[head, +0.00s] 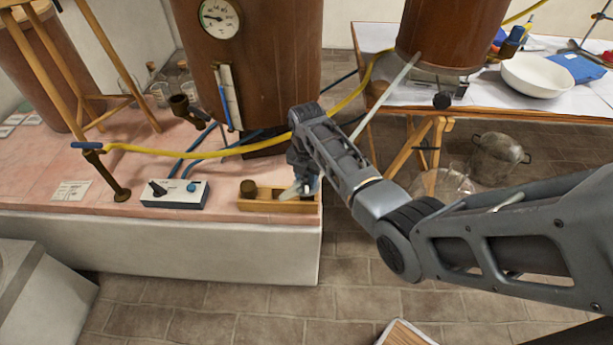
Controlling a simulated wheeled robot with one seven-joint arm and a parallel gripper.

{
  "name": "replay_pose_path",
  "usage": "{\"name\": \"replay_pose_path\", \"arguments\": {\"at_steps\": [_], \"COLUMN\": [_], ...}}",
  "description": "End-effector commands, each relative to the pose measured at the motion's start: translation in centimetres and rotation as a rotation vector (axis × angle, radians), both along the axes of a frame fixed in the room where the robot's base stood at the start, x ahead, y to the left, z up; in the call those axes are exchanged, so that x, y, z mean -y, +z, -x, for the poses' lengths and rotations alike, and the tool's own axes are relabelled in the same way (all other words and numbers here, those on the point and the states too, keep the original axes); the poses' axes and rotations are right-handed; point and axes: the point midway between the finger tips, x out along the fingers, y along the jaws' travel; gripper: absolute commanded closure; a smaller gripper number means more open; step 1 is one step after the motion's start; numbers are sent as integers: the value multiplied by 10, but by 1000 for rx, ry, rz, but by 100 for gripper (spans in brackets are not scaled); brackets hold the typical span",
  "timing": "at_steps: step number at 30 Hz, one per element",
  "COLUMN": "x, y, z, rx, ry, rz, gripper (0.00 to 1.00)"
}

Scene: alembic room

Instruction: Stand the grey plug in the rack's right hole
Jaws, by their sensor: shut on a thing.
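The wooden rack (270,205) lies along the front right edge of the pink tiled bench. A dark brown round plug (248,188) stands at its left end. My gripper (303,187) points down over the right end of the rack and is shut on a small light grey piece (289,193), which looks like the grey plug. The grey piece appears tilted, just at or above the rack's top. The right hole is hidden by the gripper and the piece, and I cannot tell whether the piece touches the rack.
A control box (174,193) with a black lever and blue knob stands left of the rack. A large brown vessel (256,70) with a gauge rises behind. A yellow hose (200,154) crosses behind the rack. The bench ends just right of the rack.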

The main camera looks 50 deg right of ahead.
Motion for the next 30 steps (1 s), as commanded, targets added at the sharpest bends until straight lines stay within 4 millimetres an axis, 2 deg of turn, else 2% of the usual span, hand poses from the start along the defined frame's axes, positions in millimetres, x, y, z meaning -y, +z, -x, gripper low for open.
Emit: {"name": "replay_pose_path", "arguments": {"at_steps": [12, 30], "x": [0, 0], "y": [-13, -14], "z": [0, 0], "rx": [0, 0], "ry": [0, 0], "rz": [0, 0], "gripper": [96, 96]}}
